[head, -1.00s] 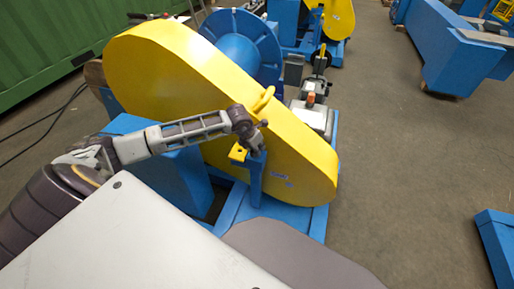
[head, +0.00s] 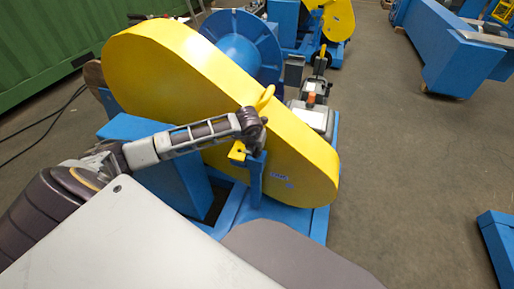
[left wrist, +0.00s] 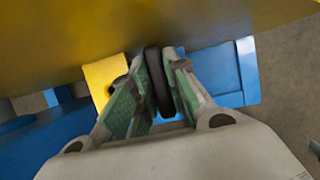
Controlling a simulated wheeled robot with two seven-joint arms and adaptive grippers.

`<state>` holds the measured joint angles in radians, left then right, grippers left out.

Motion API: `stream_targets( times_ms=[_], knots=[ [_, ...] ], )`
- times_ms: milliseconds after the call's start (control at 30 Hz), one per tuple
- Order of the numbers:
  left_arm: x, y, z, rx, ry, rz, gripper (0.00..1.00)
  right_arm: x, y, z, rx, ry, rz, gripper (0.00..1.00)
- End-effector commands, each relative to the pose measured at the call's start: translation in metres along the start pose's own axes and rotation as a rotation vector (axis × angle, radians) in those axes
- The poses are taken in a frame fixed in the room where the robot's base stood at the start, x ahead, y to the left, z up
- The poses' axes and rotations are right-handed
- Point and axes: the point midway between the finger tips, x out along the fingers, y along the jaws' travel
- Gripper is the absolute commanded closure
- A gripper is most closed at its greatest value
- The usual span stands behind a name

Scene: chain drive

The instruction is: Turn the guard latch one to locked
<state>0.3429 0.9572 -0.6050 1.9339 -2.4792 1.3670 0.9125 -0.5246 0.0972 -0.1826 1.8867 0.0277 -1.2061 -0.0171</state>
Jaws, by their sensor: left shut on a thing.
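The yellow chain guard (head: 180,75) stands in front of me, with a blue post (head: 255,180) at its near side. My left gripper (head: 262,141) is at the top of this post, close to the guard face. In the left wrist view my left gripper (left wrist: 160,90) is shut on a dark upright latch handle (left wrist: 156,78), with green finger pads on both sides. A yellow plate with a hole (left wrist: 103,76) is just left of the fingers; it also shows in the head view (head: 237,151). The arm hides much of the latch. My right gripper is not in view.
A yellow loop handle (head: 266,97) sticks up from the guard just above my gripper. A blue wheel (head: 240,45) is behind the guard. A grey box with an orange button (head: 312,113) stands at the right.

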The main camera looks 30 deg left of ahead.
Motion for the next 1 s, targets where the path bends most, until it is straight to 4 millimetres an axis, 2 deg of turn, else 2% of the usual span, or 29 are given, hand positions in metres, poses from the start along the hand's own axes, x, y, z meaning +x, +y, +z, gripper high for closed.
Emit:
stream_targets(
  times_ms=[333, 367, 533, 1000],
  knots=[
    [-0.0009, 0.0003, 0.002, -0.007, -0.004, 0.0, 1.0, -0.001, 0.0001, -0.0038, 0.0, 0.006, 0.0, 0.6],
    [-0.0009, 0.0003, 0.002, -0.007, -0.004, 0.0, 0.83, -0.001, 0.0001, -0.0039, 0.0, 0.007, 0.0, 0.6],
    [-0.0006, 0.0003, 0.0014, -0.006, -0.002, 0.001, 0.62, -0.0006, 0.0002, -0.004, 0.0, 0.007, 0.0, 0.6],
    [-0.0044, 0.0001, 0.0007, -0.004, -0.001, 0.0, 0.62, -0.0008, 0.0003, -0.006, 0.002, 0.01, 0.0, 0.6]
  ],
)
